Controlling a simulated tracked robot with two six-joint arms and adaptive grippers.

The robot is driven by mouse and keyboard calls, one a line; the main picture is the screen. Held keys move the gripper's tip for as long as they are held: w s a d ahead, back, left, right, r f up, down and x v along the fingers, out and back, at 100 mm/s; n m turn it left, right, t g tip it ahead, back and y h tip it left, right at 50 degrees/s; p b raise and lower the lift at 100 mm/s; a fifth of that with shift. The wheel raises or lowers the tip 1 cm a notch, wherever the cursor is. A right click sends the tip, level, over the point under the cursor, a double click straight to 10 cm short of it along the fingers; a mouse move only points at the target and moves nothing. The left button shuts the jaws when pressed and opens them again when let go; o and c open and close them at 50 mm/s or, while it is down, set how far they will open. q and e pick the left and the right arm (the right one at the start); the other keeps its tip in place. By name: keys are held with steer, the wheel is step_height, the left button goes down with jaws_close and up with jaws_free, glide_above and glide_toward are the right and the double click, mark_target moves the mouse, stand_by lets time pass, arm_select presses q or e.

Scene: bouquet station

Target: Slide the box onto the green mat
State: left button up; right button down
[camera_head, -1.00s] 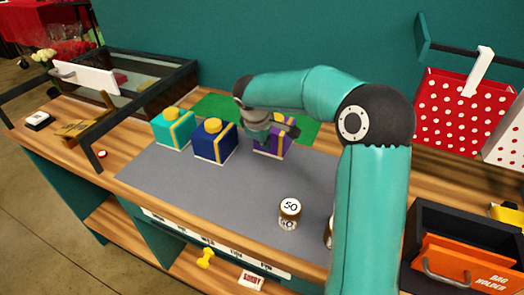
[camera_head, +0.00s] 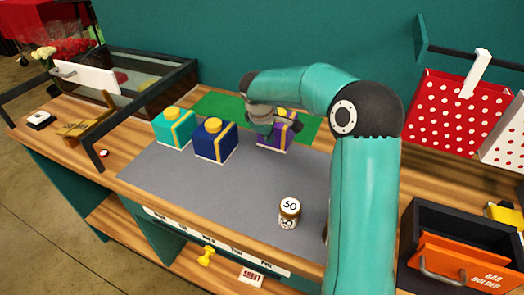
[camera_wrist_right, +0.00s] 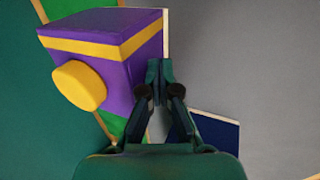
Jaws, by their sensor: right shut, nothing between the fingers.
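The purple box (camera_head: 272,143) with a yellow band stands at the back edge of the grey work surface, by the green mat (camera_head: 225,106). The gripper partly hides it in the head view. In the right wrist view the purple box (camera_wrist_right: 135,75) fills the upper left, its round yellow knob facing the camera, with green mat (camera_wrist_right: 122,122) showing beside and below it. My right gripper (camera_wrist_right: 158,72) is shut and empty, its fingertips close against the box's grey-side face. It also shows in the head view (camera_head: 288,124). My left gripper is not in view.
A navy box (camera_head: 215,145) and a teal box (camera_head: 171,132) stand to the left of the purple one. A jar marked 50 (camera_head: 289,212) stands near the front. The grey work surface (camera_head: 220,190) is clear between them.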

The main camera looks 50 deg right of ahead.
mark_target(274, 129)
steer(key=shift+w+d+p, duration=0.25)
steer(key=shift+d+p, duration=0.2)
steer(key=shift+d, duration=0.35)
steer(key=shift+w+d+p, duration=0.25)
steer(key=shift+d+p, duration=0.2)
steer(key=shift+d, duration=0.35)
steer(key=shift+d, duration=0.15)
steer(key=shift+w+d+p, duration=0.25)
steer(key=shift+d+p, duration=0.35)
steer(key=shift+d, duration=0.1)
steer(key=shift+w+d+p, duration=0.2)
steer(key=shift+d+p, duration=0.4)
steer(key=shift+d, duration=0.1)
steer(key=shift+w+d, duration=0.1)
steer(key=shift+d, duration=0.3)
